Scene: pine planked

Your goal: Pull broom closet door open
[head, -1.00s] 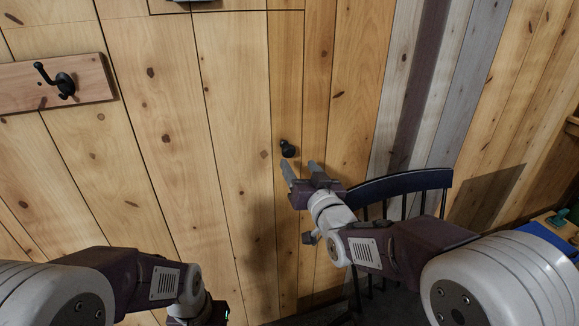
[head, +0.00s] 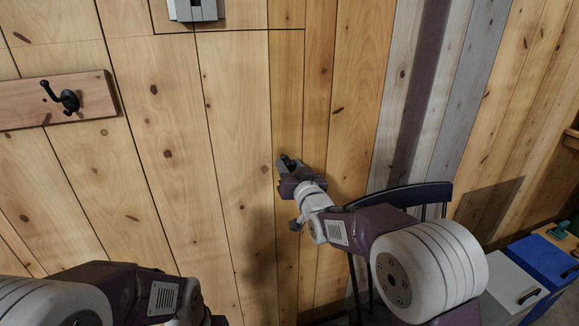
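The broom closet door (head: 240,120) is a panel of pine planks that looks flush with the wall around it. A dark seam marks its top, and another seam runs down its right side; its left edge is hard to tell from the plank lines. A small black knob (head: 288,162) sits near the right side, partly hidden by my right gripper (head: 288,163). The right gripper's fingertips are at the knob, seemingly around it; whether they grip it is too small to tell. My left arm is low at the left, its gripper below the picture's edge.
A dark chair (head: 402,195) stands to the right behind my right arm. A wooden board with a black hook (head: 66,98) is on the wall at left. A grey fixture (head: 196,9) is above the door. Blue (head: 540,262) and white bins stand at far right.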

